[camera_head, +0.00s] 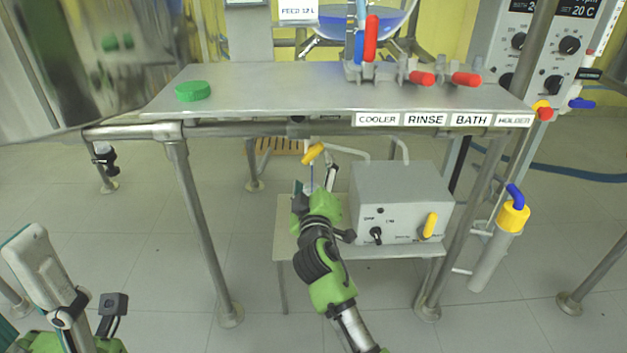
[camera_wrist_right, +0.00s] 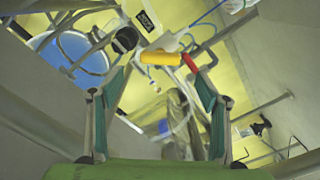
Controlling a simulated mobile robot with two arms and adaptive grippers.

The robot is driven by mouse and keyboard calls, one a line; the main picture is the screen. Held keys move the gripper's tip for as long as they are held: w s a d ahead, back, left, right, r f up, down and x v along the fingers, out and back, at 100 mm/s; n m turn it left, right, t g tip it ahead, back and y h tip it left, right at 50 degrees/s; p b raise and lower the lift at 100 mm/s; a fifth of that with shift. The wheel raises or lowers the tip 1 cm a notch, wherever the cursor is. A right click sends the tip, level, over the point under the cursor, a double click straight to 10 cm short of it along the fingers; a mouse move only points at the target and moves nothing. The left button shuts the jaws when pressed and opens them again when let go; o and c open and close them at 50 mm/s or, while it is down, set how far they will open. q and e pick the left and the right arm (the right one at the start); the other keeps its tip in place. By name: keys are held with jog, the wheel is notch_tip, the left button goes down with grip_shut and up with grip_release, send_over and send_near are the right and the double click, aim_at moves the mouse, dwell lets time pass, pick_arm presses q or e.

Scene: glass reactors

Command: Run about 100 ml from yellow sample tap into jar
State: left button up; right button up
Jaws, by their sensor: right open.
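The yellow tap handle (camera_head: 313,152) hangs below the front edge of the steel table. In the right wrist view the yellow handle (camera_wrist_right: 160,57) shows beyond the fingertips, near the gap between them, with a red part beside it. My right gripper (camera_head: 314,188) is under the table, just below the tap. Its two fingers stand apart in the right wrist view (camera_wrist_right: 161,82), with no clear object gripped. A green lid (camera_head: 193,91) lies on the table top at the left. I cannot make out the jar. Part of my left arm is at the lower left; its fingers are unclear.
The steel table (camera_head: 265,90) has red-handled valves (camera_head: 422,78) and labels along its front. A grey box (camera_head: 400,200) with a yellow handle stands on a low shelf right of my right arm. A table leg (camera_head: 200,230) stands left. A yellow-capped cylinder (camera_head: 513,217) is at right.

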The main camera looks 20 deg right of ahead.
jog(key=shift+v, duration=1.2)
